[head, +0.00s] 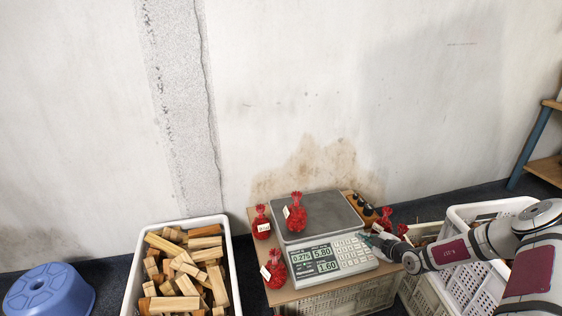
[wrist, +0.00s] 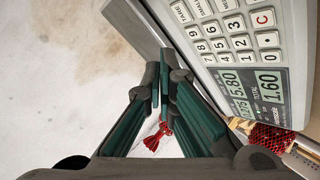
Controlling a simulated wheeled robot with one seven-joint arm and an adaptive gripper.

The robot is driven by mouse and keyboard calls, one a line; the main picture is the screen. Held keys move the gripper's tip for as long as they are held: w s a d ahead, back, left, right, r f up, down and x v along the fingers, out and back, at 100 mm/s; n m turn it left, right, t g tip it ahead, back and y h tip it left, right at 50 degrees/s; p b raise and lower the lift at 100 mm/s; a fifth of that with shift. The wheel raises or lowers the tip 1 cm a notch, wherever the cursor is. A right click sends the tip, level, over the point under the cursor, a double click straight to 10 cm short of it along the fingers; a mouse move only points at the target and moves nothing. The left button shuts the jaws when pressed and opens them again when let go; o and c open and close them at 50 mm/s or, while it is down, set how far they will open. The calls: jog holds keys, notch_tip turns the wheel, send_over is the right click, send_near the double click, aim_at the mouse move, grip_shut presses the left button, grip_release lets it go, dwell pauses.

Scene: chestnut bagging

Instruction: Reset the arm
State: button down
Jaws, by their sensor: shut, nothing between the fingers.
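My arm (head: 455,252) reaches in from the right in the head view. My gripper (head: 368,239) is at the right edge of the scale's keypad. In the wrist view my gripper (wrist: 164,78) has its two green-padded fingers closed together at the tips, beside the keypad, with nothing held. A grey scale (head: 328,245) stands on a small wooden-topped stand, and its display is lit. A red mesh bag (head: 297,214) with a white tag sits on the scale's plate. A red tied bag top (wrist: 154,141) shows through the gap behind the fingertips.
Two red bags (head: 262,224) (head: 273,270) stand left of the scale; more red bags (head: 385,219) are by my gripper. A white crate of wood blocks (head: 129,295) and a blue stool (head: 48,290) stand left. White baskets (head: 466,285) lie under my arm. The wall above is clear.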

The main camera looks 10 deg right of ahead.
jog(key=w+a+r+n+g+y, duration=0.1)
jog(key=a+r+n+y, duration=0.2)
jog(key=a+r+n, duration=0.6)
jog(key=a+r+n+g+y, duration=0.1)
jog(key=a+r+n+y, duration=0.2)
jog(key=a+r+n, duration=0.55)
jog(key=s+a+r+n+g+y, duration=0.1)
jog(key=s+a+r+n+g, duration=0.2)
jog(key=s+a+r+n, duration=0.4)
jog(key=s+a+r+n+g, duration=0.3)
jog(key=a+r+n, duration=0.1)
jog(key=r+n, duration=0.5)
jog(key=s+a+r+n+g+h, duration=0.2)
jog(key=s+a+r+n, duration=0.15)
jog(key=s+n, duration=0.5)
jog(key=s+a+r+n+g+h, duration=0.2)
jog(key=s+r+n, duration=0.3)
jog(key=s, duration=0.6)
jog(key=s+d+n+h, duration=0.35)
jog(key=s+n, duration=0.35)
jog(key=s, duration=0.3)
jog(key=s+d+n+h, duration=0.2)
jog(key=s+d+n, duration=0.3)
jog(key=s, duration=0.5)
notch_tip(320, 180, up, 26)
jog(key=a+n+t+p, duration=0.1)
jog(key=t+p, duration=0.2)
jog(key=p, duration=2.2)
jog(key=shift+w+r+t, duration=0.15)
jog(key=shift+w+t, duration=0.15)
